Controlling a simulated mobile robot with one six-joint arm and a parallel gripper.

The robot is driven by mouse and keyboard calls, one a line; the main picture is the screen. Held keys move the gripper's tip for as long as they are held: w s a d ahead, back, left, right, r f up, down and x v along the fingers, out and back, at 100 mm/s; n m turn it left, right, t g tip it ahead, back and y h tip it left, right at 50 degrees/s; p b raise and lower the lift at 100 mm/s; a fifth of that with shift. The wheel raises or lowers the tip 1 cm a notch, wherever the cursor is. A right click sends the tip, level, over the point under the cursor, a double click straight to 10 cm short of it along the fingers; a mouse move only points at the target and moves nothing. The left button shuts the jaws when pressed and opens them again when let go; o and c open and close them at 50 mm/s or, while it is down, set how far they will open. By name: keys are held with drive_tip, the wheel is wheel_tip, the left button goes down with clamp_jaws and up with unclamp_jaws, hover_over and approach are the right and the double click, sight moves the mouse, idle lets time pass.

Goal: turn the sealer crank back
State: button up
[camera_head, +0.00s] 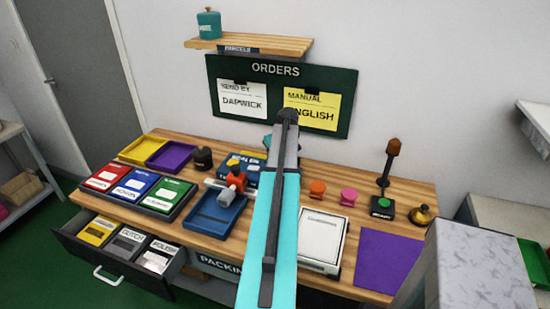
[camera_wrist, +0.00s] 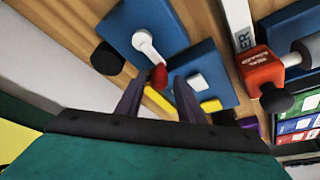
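In the wrist view, a white crank arm with a red knob (camera_wrist: 158,77) is mounted on a blue housing (camera_wrist: 118,28). The crank points down toward my gripper (camera_wrist: 160,82). My two dark fingers are apart, one on each side of the red knob in the picture; I cannot tell whether either touches it. A second blue piece (camera_wrist: 208,62) with a white block lies to the right. In the head view, my arm covers the gripper and the crank; part of a blue box with lettering (camera_head: 232,160) shows behind it.
A red-orange device (camera_head: 236,180) stands on a white bar by a blue tray (camera_head: 212,218). Coloured bins (camera_head: 105,178), an orange spool (camera_head: 317,188), a pink spool (camera_head: 349,196) and a white panel (camera_head: 322,240) share the wooden bench. A drawer (camera_head: 75,245) is open at left.

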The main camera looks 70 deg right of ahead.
drive_tip(key=shift+o, duration=0.2)
drive_tip(key=b+v, duration=0.3)
drive_tip(key=v, duration=1)
drive_tip(key=shift+a+r, duration=0.15)
drive_tip(key=shift+r, duration=0.15)
drive_tip(key=shift+s+r, duration=0.1)
idle(0.6)
